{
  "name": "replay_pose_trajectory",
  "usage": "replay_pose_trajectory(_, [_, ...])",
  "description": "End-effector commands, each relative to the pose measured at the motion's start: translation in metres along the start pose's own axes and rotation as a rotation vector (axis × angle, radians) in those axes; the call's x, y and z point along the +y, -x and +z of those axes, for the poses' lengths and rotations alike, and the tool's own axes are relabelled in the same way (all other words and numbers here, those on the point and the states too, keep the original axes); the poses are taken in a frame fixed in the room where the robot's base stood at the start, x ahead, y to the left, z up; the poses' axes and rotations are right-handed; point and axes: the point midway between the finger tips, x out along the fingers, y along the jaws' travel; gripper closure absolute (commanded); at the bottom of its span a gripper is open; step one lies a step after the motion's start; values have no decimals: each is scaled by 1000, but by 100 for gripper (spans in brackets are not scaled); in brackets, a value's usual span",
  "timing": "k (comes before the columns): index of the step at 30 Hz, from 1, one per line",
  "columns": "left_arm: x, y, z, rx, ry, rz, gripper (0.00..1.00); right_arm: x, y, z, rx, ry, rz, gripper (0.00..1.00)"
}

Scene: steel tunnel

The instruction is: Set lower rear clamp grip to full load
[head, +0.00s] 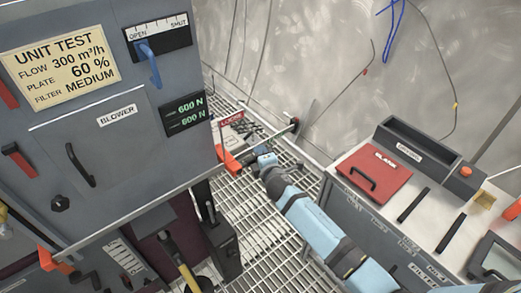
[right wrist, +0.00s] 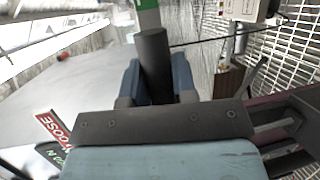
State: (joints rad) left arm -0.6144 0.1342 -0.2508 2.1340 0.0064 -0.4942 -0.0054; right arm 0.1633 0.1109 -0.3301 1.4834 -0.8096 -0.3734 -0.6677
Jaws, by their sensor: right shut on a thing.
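My right arm reaches in from the lower right in the head view. Its gripper (head: 264,152) is at the far side of the grey cabinet (head: 100,135), low over the grating. In the right wrist view the gripper (right wrist: 158,85) is shut around a dark round grip (right wrist: 152,62) between its blue fingers. A green and white part shows just beyond the grip. A scale plate with red and green bands (right wrist: 55,128) reads "LOOSE" in red; its red label (head: 231,119) also shows in the head view. My left gripper is out of view.
The cabinet carries a blue lever (head: 148,62) near OPEN and a blower door (head: 100,150). At right stands a bench (head: 400,215) with a red lid (head: 374,178). Grating floor (head: 255,215) lies between them; wires hang on the back wall.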

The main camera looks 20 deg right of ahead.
Motion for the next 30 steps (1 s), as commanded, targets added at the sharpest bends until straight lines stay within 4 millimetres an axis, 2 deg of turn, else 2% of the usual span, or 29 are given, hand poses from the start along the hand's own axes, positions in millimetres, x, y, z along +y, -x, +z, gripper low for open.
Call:
replay_pose_trajectory(17, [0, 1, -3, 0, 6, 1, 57, -5, 0, -1, 9, -40, -14, 100])
replay_pose_trajectory(18, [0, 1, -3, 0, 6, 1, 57, -5, 0, -1, 9, -39, -14, 65])
replay_pose_trajectory(20, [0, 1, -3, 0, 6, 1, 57, -5, 0, -1, 9, -38, -14, 51])
replay_pose_trajectory(21, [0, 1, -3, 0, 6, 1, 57, -5, 0, -1, 9, -38, -14, 48])
replay_pose_trajectory(30, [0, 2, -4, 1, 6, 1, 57, -4, 2, 0, 8, -36, -13, 48])
